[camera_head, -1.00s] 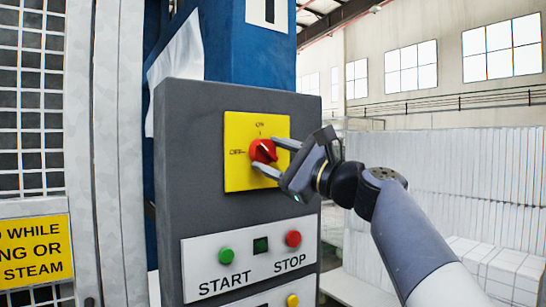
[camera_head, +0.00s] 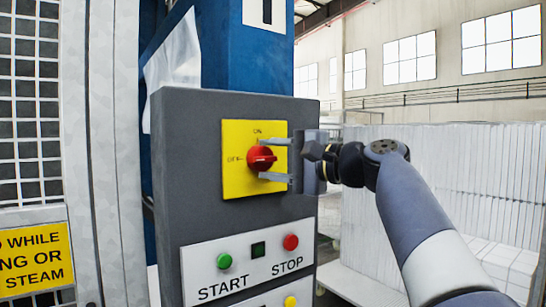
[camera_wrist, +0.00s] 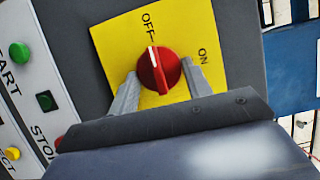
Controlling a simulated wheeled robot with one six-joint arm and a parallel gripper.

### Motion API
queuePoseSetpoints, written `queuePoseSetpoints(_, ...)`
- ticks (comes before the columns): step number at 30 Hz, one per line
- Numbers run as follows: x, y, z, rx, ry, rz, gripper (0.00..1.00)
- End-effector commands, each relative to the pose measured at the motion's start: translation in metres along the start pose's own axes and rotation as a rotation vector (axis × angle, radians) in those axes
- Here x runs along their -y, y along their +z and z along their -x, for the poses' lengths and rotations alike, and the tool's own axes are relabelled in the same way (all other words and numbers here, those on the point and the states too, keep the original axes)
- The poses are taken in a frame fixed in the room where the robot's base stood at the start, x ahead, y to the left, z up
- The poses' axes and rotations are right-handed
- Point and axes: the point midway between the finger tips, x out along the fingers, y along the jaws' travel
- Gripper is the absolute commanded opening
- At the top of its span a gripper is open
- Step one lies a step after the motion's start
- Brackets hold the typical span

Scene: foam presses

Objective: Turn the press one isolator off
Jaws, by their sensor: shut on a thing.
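The isolator is a red rotary knob (camera_head: 261,158) on a yellow plate (camera_head: 235,187) marked ON at the top and OFF at the left. It also shows in the wrist view (camera_wrist: 158,72), where its white line points at the OFF mark. My gripper (camera_head: 268,159) reaches in from the right. Its two fingers lie one on each side of the knob, above and below it in the head view, and it is shut on the knob. The fingers also flank the knob in the wrist view (camera_wrist: 160,73).
Below on the same dark grey box (camera_head: 190,135) are a green START button (camera_head: 224,261), a dark square indicator (camera_head: 258,249) and a red STOP button (camera_head: 291,242). A yellow button (camera_head: 290,301) is lower. A mesh guard (camera_head: 27,120) stands at the left.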

Motion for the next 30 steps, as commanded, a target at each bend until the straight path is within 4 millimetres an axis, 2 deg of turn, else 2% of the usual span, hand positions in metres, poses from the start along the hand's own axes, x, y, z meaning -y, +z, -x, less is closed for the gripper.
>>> queuePoseSetpoints(16, -0.0008, 0.0, -0.0003, 0.001, 0.012, 0.024, 0.24)
queuePoseSetpoints(17, -0.0008, 0.0, -0.0003, 0.001, 0.012, 0.024, 0.48)
queuePoseSetpoints(18, -0.0008, 0.0, -0.0003, 0.001, 0.012, 0.024, 0.51)
queuePoseSetpoints(24, -0.0004, 0.0, -0.0003, 0.0, 0.011, 0.024, 0.67)
queuePoseSetpoints(30, 0.0, 0.0001, -0.0002, 0.0, 0.01, 0.024, 0.68)
